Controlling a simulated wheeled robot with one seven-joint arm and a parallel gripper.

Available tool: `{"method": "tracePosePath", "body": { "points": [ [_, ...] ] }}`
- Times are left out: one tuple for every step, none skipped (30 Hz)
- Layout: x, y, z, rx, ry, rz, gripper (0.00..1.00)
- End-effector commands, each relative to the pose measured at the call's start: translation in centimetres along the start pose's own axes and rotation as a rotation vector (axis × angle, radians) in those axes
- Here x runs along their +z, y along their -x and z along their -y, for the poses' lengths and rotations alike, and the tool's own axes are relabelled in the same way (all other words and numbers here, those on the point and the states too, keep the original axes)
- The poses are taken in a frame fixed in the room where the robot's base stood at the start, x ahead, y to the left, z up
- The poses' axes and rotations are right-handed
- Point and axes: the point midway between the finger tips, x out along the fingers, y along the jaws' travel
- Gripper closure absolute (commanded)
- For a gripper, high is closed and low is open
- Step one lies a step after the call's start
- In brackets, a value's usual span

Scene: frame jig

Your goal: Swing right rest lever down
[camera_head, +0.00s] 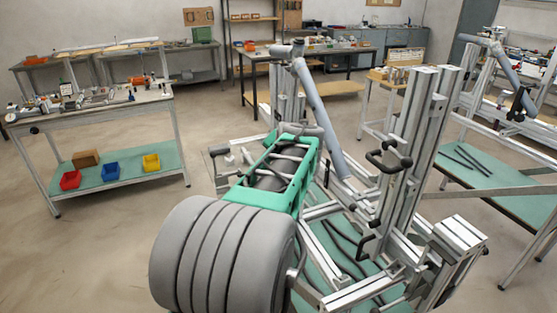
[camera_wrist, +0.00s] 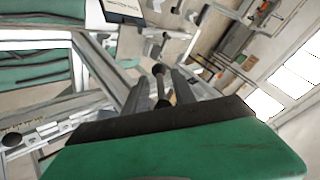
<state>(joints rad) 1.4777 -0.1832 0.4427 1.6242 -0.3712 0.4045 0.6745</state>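The jig stands right of centre in the head view, with upright metal posts (camera_head: 413,150). A black lever with round knobs (camera_head: 390,152) sits by the posts, and another black handle (camera_head: 366,242) sits lower. I cannot tell for sure which is the right rest lever. The fingers are not clear enough to tell open from shut.
A slanted grey tube (camera_head: 318,105) rises close beside my gripper. A workbench (camera_head: 100,112) with coloured bins on its lower shelf stands at left. A green-topped bench (camera_head: 490,178) holds dark rods at right. The floor at left is clear.

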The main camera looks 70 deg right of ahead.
Motion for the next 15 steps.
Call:
{"method": "tracePosePath", "body": {
  "points": [
    [0.0,1.1,-0.2,-0.001,0.0,-0.005,0.68],
    [0.0,1.7,-0.2,-0.001,0.0,-0.005,0.68],
    [0.1,2.5,-0.2,0.0,0.0,-0.004,0.68],
    [0.1,3.1,-0.2,0.0,0.0,-0.004,0.68],
    [0.0,3.6,-0.2,0.0,-0.001,-0.004,0.68],
    [0.1,4.2,-0.2,0.0,-0.001,-0.002,0.68],
    [0.1,4.6,-0.2,0.0,-0.001,-0.001,0.68],
    [0.1,4.9,-0.1,0.0,-0.001,0.0,0.68],
    [0.1,5.2,-0.1,0.001,-0.001,0.001,0.68],
    [0.1,5.3,-0.1,0.001,-0.001,0.001,0.68],
    [0.1,5.4,-0.1,0.002,-0.001,0.002,0.68],
    [0.1,5.4,-0.1,0.002,-0.001,0.002,0.68],
    [0.1,5.4,-0.1,0.001,-0.001,0.002,0.68],
    [0.1,5.4,-0.1,0.001,-0.001,0.002,0.68],
    [0.1,5.4,-0.1,0.001,-0.001,0.002,0.68]
  ]
}}
